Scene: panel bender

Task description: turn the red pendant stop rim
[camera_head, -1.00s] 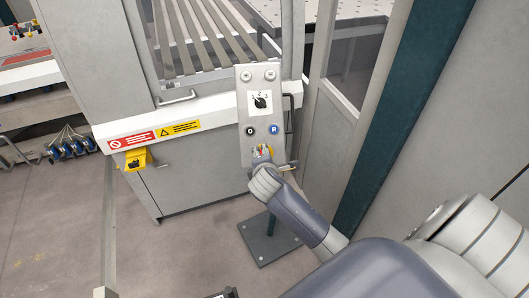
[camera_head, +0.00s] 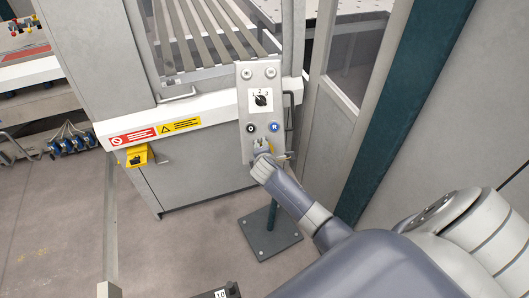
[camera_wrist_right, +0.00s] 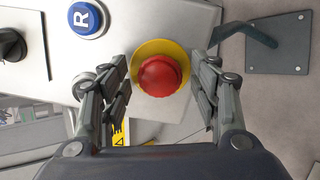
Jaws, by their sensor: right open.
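The red pendant stop (camera_wrist_right: 160,75) is a round red button on a yellow disc (camera_wrist_right: 184,50), on the grey pendant panel (camera_head: 262,88). In the right wrist view it sits between the fingers of my right gripper (camera_wrist_right: 160,92). The gripper is open, one finger on each side, with a visible gap to the red rim. In the head view my right gripper (camera_head: 264,148) is at the lower end of the panel and hides the red stop; only a bit of yellow shows. My left gripper does not show.
Above the stop are a blue R button (camera_head: 274,127), a black O button (camera_head: 250,128) and a rotary selector (camera_head: 261,99). The pendant's base plate (camera_head: 269,234) stands on the floor. A yellow switch box (camera_head: 137,157) is on the machine front, left.

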